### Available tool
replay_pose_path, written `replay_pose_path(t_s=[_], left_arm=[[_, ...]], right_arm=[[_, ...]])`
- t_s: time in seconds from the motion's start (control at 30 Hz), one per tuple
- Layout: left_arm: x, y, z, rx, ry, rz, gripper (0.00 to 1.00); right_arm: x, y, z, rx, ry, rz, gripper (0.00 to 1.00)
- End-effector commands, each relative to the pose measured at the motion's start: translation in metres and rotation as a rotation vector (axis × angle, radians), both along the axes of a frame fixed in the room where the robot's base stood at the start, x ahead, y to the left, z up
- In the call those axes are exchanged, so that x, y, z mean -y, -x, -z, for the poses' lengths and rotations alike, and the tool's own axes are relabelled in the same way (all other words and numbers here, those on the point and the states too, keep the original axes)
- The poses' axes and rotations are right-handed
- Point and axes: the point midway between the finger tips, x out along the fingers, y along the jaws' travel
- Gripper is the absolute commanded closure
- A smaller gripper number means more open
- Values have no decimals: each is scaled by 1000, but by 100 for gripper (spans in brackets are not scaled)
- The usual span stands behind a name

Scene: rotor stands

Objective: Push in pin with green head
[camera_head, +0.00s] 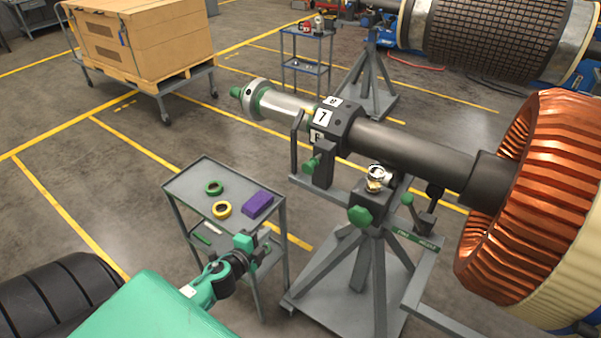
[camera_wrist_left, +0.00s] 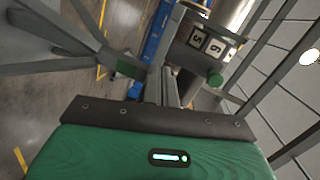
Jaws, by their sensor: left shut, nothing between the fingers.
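The rotor shaft (camera_head: 415,152) lies across a grey stand (camera_head: 372,280). A black collar with numbered white plates sits on the shaft. A green-headed pin (camera_head: 313,163) sticks out below the collar; how deep it sits cannot be told. A larger green knob (camera_head: 360,215) and a small green-topped handle (camera_head: 407,199) are lower right. My left gripper (camera_head: 262,244) is shut and empty, low and left of the stand, apart from the pin. The left wrist view shows a green round head (camera_wrist_left: 216,80) below plates 5 and 6. My right gripper is out of view.
A grey cart (camera_head: 176,186) carries green tape (camera_head: 214,187), yellow tape (camera_head: 222,209) and a purple box (camera_head: 258,204), close behind my left gripper. A copper-wound rotor (camera_head: 535,180) stands right. Cardboard boxes (camera_head: 140,38) are at the back left, with open floor before them.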

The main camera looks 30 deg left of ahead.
Motion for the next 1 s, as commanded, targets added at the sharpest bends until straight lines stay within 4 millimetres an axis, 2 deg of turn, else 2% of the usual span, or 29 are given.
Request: replay_pose_path(t_s=[0.03,0.1,0.2,0.3,0.43,0.57,1.0], left_arm=[[5,-4,-38,56,-51,32,100],[12,-7,-75,118,-108,66,100],[20,-8,-110,178,-165,95,100],[24,-8,-127,207,-192,108,100],[25,-14,-131,214,-196,111,100],[25,-28,-132,214,-195,110,100],[28,-94,-131,213,-192,109,100]], right_arm=[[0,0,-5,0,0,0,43],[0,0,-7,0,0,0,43],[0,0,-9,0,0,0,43],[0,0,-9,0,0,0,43],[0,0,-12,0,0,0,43],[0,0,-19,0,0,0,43],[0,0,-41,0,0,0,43]])
